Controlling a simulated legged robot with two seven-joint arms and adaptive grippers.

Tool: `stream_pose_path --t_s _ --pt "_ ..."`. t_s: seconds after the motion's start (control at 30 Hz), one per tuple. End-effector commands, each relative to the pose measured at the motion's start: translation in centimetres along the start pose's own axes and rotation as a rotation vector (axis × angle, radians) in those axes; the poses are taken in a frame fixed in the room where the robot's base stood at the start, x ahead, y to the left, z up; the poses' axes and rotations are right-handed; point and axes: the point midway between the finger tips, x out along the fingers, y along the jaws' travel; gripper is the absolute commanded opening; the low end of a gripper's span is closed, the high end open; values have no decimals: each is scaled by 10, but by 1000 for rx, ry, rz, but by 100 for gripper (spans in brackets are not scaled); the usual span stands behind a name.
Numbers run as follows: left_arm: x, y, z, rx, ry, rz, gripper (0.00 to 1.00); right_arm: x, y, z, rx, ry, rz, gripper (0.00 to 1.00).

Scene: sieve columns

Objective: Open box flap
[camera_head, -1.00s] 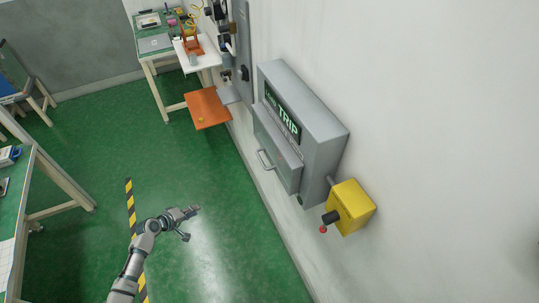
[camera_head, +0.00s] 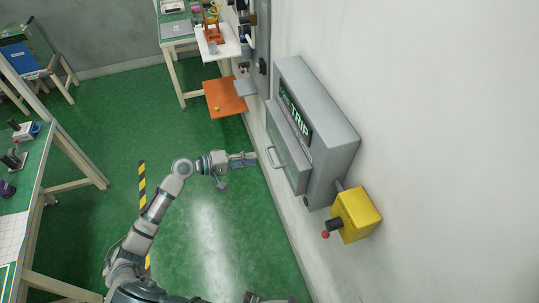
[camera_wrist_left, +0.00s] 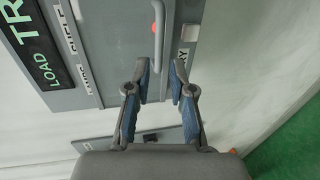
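The grey wall box (camera_head: 334,115) with a "TRIP" sign is mounted on the right wall. Its flap (camera_head: 288,143) is a raised front panel and looks closed. A bar handle (camera_head: 275,158) stands out from the flap. My left gripper (camera_head: 254,160) is just left of the handle. In the left wrist view the left gripper (camera_wrist_left: 161,66) is open and empty, and the flap handle (camera_wrist_left: 158,38) lies just beyond and between its fingertips, with no clear contact. A dark piece at the bottom edge of the head view, probably my right gripper (camera_head: 268,298), is mostly cut off.
A yellow switch box (camera_head: 358,213) with a red-tipped lever is on the wall below the grey box. An orange board (camera_head: 224,96) and a workbench (camera_head: 178,41) are farther back. Another bench (camera_head: 22,215) stands at left. The green floor between is clear.

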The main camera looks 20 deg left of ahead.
Motion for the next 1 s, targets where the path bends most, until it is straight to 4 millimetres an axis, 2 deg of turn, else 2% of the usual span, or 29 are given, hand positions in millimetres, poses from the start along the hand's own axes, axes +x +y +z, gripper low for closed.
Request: stream_pose_path --t_s 0.03,0.2,0.4,0.77,0.87,1.0 --pt "12 3 0 -1 -2 4 23 -4 3 -1 0 1 3 40" --pt "45 2 -1 -2 -1 5 23 -10 10 -2 2 2 12 40" --pt "68 -1 -2 -2 0 2 23 -13 13 -2 1 1 16 40" --pt "74 -2 -2 -1 1 1 23 -13 2 -5 3 5 3 40" --pt "75 -2 -1 -1 1 1 0 -13 -3 -6 3 6 -3 40" --pt "75 -2 -1 -2 0 0 0 -13 -2 -6 2 6 -2 40"
